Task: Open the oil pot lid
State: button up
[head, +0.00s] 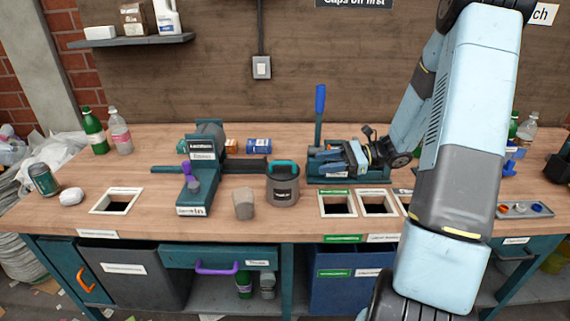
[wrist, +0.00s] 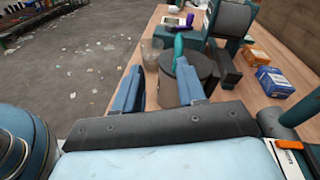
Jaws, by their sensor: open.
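The oil pot (head: 283,190) is a grey cylinder with a pale label, standing upright on the bench in the head view. Its lid has a teal handle (head: 287,167) and sits on top. In the wrist view the pot (wrist: 205,68) stands beyond my fingers, with the teal handle (wrist: 179,46) upright near the tip of the right-hand finger. My gripper (head: 316,161) is open and empty, to the right of the pot and pointing left towards it. The right-hand finger hides part of the pot in the wrist view.
A beige cup (head: 243,203) stands left of the pot. A teal press with a blue lever (head: 320,110) is behind my gripper. Framed openings (head: 338,204) lie in the bench at front right. Small orange and blue boxes (head: 258,145) sit behind the pot.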

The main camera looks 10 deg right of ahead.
aim_at(285, 162)
jog(key=w+a, duration=0.1)
jog(key=a, duration=0.2)
jog(key=w+a+f+m+t, duration=0.1)
jog(key=w+a, duration=0.1)
jog(key=a, duration=0.2)
jog(key=w+a+m+t+y, duration=0.1)
jog(key=a, duration=0.3)
jog(key=shift+w+a+f, duration=0.25)
jog(key=shift+f, duration=0.15)
grip_shut()
dwell(0.4)
